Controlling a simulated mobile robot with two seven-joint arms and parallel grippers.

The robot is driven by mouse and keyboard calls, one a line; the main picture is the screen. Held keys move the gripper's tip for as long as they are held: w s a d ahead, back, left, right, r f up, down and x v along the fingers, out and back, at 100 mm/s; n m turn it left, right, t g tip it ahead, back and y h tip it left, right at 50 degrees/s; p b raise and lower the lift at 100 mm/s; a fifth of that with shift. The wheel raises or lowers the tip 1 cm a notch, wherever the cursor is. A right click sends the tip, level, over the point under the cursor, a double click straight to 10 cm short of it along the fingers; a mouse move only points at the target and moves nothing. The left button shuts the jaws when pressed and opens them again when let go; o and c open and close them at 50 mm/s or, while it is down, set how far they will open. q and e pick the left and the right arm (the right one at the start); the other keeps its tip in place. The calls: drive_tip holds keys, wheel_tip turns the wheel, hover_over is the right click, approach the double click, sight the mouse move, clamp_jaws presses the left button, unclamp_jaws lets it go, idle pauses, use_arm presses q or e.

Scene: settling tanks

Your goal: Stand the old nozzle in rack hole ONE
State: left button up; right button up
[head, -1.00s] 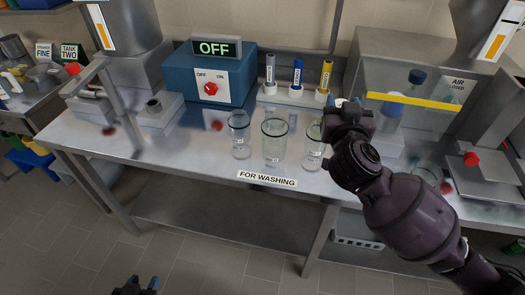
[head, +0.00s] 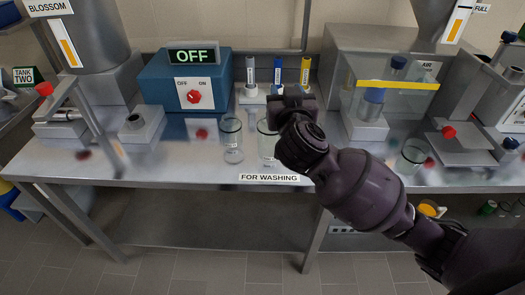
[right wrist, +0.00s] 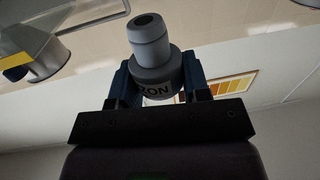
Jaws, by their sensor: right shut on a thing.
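In the right wrist view a grey stepped nozzle (right wrist: 152,50) with a round hole in its end and dark letters reading "ZON" sits between the two blue fingers. My right gripper (right wrist: 160,85) is shut on it. In the head view my right gripper (head: 287,98) is over the bench in front of a white stand (head: 252,96), and the nozzle is hidden there. Grey (head: 251,70), blue (head: 278,70) and yellow (head: 305,70) labelled uprights rise from that stand. I cannot make out a hole marked ONE. My left gripper is out of view.
Clear glass beakers (head: 231,138) stand near the bench's front edge, behind the label FOR WASHING (head: 268,178). A blue box (head: 190,82) with an OFF sign is left of the stand.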

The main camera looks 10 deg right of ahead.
drive_tip(key=shift+a+f, duration=0.1)
drive_tip(key=shift+f, duration=0.2)
wheel_tip(320, 180, down, 19)
drive_tip(key=b, duration=0.7)
drive_tip(key=shift+f+b, duration=0.2)
drive_tip(key=shift+b, duration=0.1)
drive_tip(key=shift+f, duration=0.2)
drive_tip(key=shift+r, duration=0.2)
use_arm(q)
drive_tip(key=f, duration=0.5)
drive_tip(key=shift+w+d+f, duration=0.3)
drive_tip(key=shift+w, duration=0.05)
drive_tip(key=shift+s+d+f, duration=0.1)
use_arm(e)
drive_tip(key=o, duration=0.9)
drive_tip(key=shift+f, duration=0.15)
